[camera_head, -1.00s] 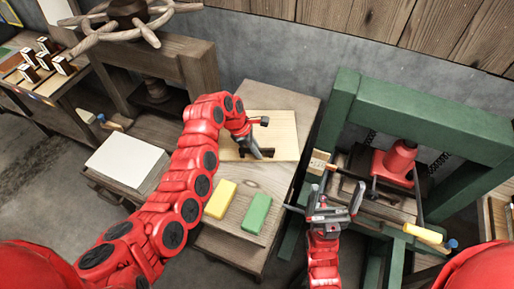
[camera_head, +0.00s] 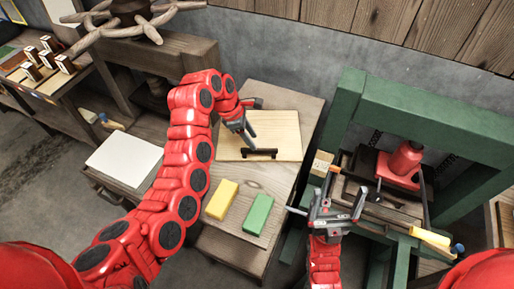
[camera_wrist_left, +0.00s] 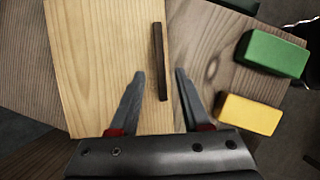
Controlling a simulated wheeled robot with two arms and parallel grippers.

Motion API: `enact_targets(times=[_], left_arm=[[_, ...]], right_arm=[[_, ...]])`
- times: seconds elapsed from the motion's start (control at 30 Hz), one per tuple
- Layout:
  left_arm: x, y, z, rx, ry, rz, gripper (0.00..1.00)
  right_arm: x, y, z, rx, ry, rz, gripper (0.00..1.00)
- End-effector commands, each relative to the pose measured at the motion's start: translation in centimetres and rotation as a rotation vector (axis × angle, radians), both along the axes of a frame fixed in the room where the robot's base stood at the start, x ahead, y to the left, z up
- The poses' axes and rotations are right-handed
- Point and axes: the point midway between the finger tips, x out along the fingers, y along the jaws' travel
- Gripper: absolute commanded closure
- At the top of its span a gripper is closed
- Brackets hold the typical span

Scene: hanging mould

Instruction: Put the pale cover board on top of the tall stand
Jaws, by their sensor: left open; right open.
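The pale cover board (camera_head: 283,128) is a light wood panel with a dark bar handle (camera_head: 260,153). It lies flat on a brown wooden stand (camera_head: 290,95) in the middle of the head view. In the left wrist view the board (camera_wrist_left: 90,60) fills the left and centre, with its handle (camera_wrist_left: 158,50) upright in the picture. My left gripper (camera_head: 248,136) is open just above the board. In the wrist view the handle's lower end shows between the fingers; I cannot tell the height gap. My right gripper (camera_head: 340,194) is open and empty, in front of the green press.
A yellow block (camera_head: 221,200) and a green block (camera_head: 258,214) lie on the stand in front of the board. A green press frame (camera_head: 345,110) stands to the right. A white slab (camera_head: 125,160) lies on a low bench to the left, below a spoked wheel (camera_head: 130,22).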

Motion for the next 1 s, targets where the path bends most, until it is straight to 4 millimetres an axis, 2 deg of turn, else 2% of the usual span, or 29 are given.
enact_targets(times=[0.03,0.1,0.33,1.0], left_arm=[[0.1,0.5,1.1,-0.001,0.0,0.002,0.53],[0.0,0.9,2.0,0.0,0.0,0.003,0.53],[0.0,1.9,4.4,0.001,-0.001,0.001,0.53],[-0.1,2.0,4.8,0.001,0.001,0.001,0.53]], right_arm=[[0.0,0.0,0.4,0.0,-0.001,0.0,0.02],[0.0,0.0,0.6,0.0,-0.001,0.0,0.02],[0.0,0.0,0.5,0.0,-0.001,0.0,0.02],[0.0,0.0,0.5,0.0,-0.001,0.0,0.02]])
